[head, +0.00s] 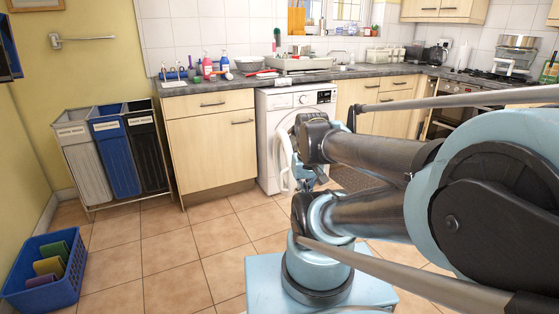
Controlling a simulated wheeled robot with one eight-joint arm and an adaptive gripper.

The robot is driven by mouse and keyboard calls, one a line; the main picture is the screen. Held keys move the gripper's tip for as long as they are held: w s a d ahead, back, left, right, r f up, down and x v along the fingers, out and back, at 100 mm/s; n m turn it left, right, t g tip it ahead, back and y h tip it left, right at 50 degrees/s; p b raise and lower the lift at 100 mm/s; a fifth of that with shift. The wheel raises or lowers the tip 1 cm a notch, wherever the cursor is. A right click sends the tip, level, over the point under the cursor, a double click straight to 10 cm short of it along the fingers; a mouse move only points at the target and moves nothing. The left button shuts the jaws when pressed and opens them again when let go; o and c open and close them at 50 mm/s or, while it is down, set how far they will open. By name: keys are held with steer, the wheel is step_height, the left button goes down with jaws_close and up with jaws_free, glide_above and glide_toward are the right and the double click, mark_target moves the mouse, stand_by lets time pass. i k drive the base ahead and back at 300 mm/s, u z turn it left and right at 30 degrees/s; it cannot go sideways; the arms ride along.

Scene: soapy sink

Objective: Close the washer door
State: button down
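The white washer (265,140) stands under the counter in the middle of the head view, its control panel at the top. Its round white door (285,180) is seen nearly edge-on, standing out from the front, so it is open. My arm covers the right part of the washer and door. My gripper (304,170) shows only in small part, just right of the door rim and partly behind my arm. Whether it touches the door, and whether its fingers are open or shut, I cannot tell.
A wooden cabinet (212,145) stands left of the washer, with several bins (118,150) beyond it. A blue basket (45,280) sits on the floor at lower left. The tiled floor (170,260) before the cabinet is clear. Bottles and dishes stand on the counter (200,86).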

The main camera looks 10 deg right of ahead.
mark_target(288, 190)
steer(key=i, duration=0.85)
